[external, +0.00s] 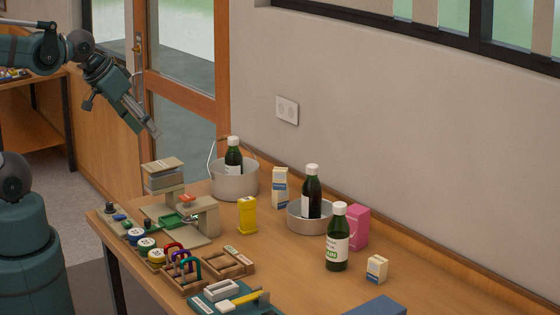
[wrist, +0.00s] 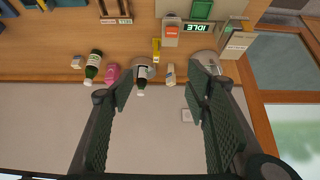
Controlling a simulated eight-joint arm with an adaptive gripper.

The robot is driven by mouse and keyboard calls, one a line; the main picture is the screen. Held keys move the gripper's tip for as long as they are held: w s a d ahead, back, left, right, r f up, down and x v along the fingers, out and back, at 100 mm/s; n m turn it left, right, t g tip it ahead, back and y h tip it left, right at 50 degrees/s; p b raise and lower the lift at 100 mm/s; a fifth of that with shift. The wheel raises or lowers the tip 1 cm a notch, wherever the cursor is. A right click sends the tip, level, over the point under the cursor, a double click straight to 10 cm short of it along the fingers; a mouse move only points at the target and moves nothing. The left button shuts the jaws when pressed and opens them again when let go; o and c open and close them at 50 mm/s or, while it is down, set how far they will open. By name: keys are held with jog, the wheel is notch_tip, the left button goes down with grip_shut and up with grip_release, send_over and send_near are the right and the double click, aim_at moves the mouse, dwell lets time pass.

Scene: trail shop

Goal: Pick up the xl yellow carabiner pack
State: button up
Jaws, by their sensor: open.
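A yellow upright pack (external: 247,215) stands on the wooden table, right of a beige stand. It looks like the task's carabiner pack, but I cannot read its label or size. In the wrist view the yellow pack (wrist: 156,50) shows small, beyond the fingers. My gripper (external: 152,132) is in the air at the upper left, above and well apart from the table items. In the wrist view my gripper (wrist: 160,85) has its two fingers wide apart, with nothing held between them.
A beige stand (external: 207,215) is left of the pack. A metal pot (external: 235,183) and a metal bowl (external: 296,220) hold dark bottles. A green bottle (external: 337,250), pink box (external: 358,228) and small cartons stand right. A wooden tray (external: 236,262) is in front, beside colourful carabiners (external: 184,262).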

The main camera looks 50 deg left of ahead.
jog(key=shift+w, duration=0.1)
jog(key=n+g+b, duration=0.4)
jog(key=n+g, duration=0.2)
jog(key=n, duration=0.8)
send_over(248, 198)
jog(key=s, duration=0.5)
notch_tip(248, 198, down, 17)
jog(key=w+f+n, duration=0.1)
jog(key=f, duration=0.2)
jog(key=w+f+n, duration=0.1)
jog(key=w+f, duration=0.1)
jog(key=f, duration=0.1)
jog(key=w+f+n+g, duration=0.1)
jog(key=f, duration=0.2)
jog(key=shift+w+d+f, duration=0.1)
jog(key=shift+w, duration=0.1)
jog(key=shift+w+f, duration=0.2)
jog(key=shift+f, duration=0.35)
jog(key=shift+f+b, duration=0.1)
jog(key=shift+b, duration=0.2)
